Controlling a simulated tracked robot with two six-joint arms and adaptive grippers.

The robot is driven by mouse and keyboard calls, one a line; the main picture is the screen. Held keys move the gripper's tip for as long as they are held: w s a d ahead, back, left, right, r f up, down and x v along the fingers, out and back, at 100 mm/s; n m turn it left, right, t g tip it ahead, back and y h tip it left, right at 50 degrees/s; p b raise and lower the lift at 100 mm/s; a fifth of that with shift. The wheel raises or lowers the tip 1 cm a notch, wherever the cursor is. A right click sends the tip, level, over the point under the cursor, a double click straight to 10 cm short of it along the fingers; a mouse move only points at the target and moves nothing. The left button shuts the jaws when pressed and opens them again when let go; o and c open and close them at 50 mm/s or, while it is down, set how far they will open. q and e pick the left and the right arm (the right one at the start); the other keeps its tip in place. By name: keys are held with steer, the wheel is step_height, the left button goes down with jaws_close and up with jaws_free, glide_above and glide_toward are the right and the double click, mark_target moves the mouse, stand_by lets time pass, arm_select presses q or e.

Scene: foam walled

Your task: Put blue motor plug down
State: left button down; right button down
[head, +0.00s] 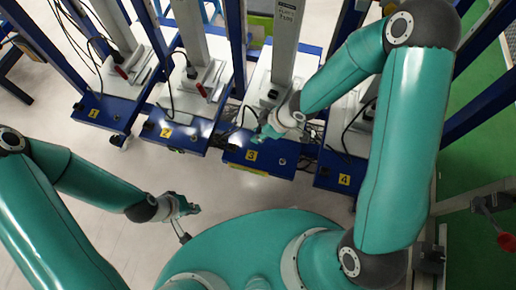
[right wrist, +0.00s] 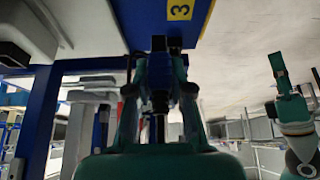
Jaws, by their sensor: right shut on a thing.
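The blue motor plug (right wrist: 159,98) is between the fingers of my right gripper (right wrist: 159,75) in the right wrist view. The right gripper is shut on it, close to the blue base marked 3 (right wrist: 207,14). In the head view my right gripper (head: 262,136) is over the back-left part of base 3 (head: 276,162); the plug is too small to make out there. I cannot tell whether the plug touches the base. My left gripper (head: 188,208) is over the pale floor, apart from the bases; its fingers are too small to read.
Blue bases marked 1 (head: 104,112), 2 (head: 180,131) and 4 (head: 338,178) stand in a row beside base 3, with grey columns and black cables. Blue posts rise between them. The floor (head: 110,200) before bases 1 and 2 is largely clear. A red-ended part (head: 506,242) is at the right edge.

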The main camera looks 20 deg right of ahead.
steer(key=shift+f+b, duration=2.3)
steer(key=shift+f, duration=0.95)
steer(key=shift+f, duration=0.2)
steer(key=c, duration=1)
jaws_free()
steer(key=shift+r, duration=0.1)
steer(key=shift+c, duration=0.2)
steer(key=shift+r, duration=0.1)
